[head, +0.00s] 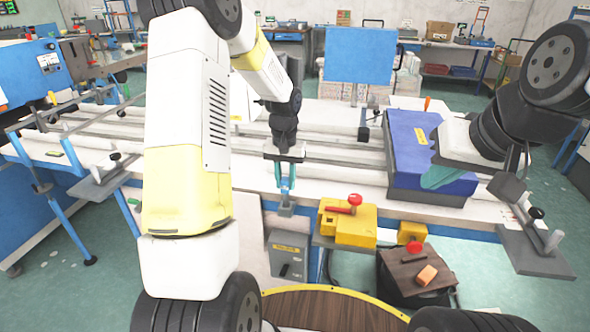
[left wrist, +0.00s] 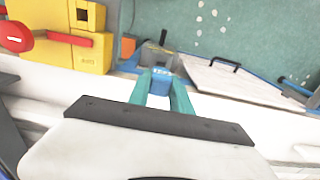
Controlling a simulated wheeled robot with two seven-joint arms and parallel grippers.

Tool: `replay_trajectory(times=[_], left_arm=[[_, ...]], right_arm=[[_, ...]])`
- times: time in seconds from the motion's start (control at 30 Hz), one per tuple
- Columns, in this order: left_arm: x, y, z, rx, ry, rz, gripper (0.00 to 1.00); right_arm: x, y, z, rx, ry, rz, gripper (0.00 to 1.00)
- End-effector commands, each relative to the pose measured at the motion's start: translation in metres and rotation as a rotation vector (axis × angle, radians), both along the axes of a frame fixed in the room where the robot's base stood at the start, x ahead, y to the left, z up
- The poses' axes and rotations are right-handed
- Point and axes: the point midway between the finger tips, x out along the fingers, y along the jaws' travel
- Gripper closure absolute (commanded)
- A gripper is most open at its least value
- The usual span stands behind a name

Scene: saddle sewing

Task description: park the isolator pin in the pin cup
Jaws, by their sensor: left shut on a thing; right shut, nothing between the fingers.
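My left gripper (head: 284,188) points down at the front edge of the bench, its teal fingers close together. In the left wrist view, the left gripper (left wrist: 162,92) is shut on a small blue block with a pale label (left wrist: 160,83). A grey-blue block (head: 286,209) shows just under the fingertips in the head view. Which thing is the pin cup I cannot tell. My right gripper (head: 441,177) is shut and empty over a blue case.
The blue case (head: 400,140) stands on the bench at right. A small yellow block (head: 411,232) with a red knob is at the front edge. A grey box (head: 287,255) with a lever hangs below the left gripper.

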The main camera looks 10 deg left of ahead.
Motion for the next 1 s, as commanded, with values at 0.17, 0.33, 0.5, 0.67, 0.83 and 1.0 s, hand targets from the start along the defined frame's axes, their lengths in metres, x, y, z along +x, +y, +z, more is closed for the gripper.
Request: replay_trajectory(times=[0.17, 0.33, 0.5, 0.67, 0.83, 1.0], left_arm=[[0.0, 0.0, -0.004, 0.0, 0.0, 0.0, 1.0], [0.0, 0.0, -0.008, 0.0, 0.001, -0.001, 1.0], [0.0, 0.0, -0.011, 0.0, 0.0, -0.001, 1.0], [0.0, 0.0, -0.015, 0.0, 0.0, -0.001, 1.0], [0.0, 0.0, -0.019, 0.0, 0.001, -0.001, 1.0], [0.0, 0.0, -0.022, 0.0, 0.001, -0.001, 1.0]], right_arm=[[0.0, 0.0, 0.0, 0.0, 0.0, 0.0, 1.0], [0.0, 0.0, 0.0, 0.0, 0.0, 0.0, 1.0], [0.0, 0.0, 0.0, 0.0, 0.0, 0.0, 1.0], [0.0, 0.0, 0.0, 0.0, 0.0, 0.0, 1.0], [0.0, 0.0, 0.0, 0.0, 0.0, 0.0, 1.0], [0.0, 0.0, 0.0, 0.0, 0.0, 0.0, 1.0]])
